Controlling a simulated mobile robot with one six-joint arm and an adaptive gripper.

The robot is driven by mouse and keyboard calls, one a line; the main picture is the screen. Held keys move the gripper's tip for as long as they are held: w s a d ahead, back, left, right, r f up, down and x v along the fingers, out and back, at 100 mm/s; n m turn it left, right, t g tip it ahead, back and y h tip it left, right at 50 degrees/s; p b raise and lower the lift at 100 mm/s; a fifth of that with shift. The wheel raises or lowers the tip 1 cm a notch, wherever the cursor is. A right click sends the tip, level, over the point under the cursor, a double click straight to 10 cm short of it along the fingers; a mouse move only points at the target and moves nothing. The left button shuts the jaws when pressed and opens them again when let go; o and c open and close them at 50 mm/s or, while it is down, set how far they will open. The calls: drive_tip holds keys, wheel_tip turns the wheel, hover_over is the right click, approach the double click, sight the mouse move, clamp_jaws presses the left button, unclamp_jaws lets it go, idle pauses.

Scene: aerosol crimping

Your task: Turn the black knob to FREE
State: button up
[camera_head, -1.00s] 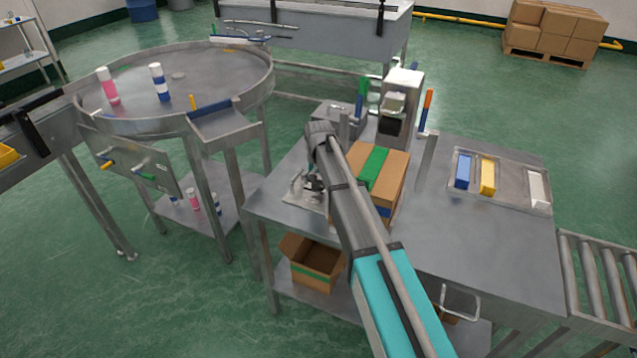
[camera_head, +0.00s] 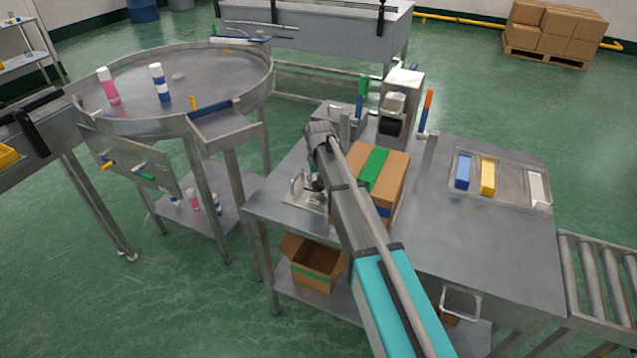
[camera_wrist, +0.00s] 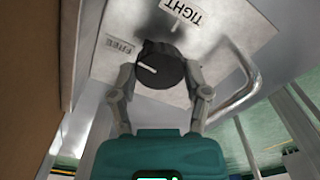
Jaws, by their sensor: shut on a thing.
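The black knob (camera_wrist: 162,74) sits on a pale panel (camera_wrist: 112,68) in the wrist view. My gripper (camera_wrist: 161,62) is shut on it, one finger on each side. The knob's white pointer line points left, towards the side of the FREE label (camera_wrist: 120,47) and away from the TIGHT label (camera_wrist: 184,12). I cannot tell whether it lines up exactly with FREE. In the head view my gripper (camera_head: 317,184) is over the metal plate (camera_head: 298,197) at the bench's left edge, and the knob is mostly hidden there.
A brown carton with green tape (camera_head: 392,175) stands close to the right of my gripper. A bent metal handle (camera_wrist: 244,82) rises right of the knob in the wrist view. A machine (camera_head: 402,95) stands behind. The bench (camera_head: 455,240) is clear at the front right.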

drive_tip(key=shift+n, duration=0.8)
drive_tip(key=o, duration=1.1)
drive_tip(key=shift+o, duration=0.2)
drive_tip(key=shift+m, duration=0.5)
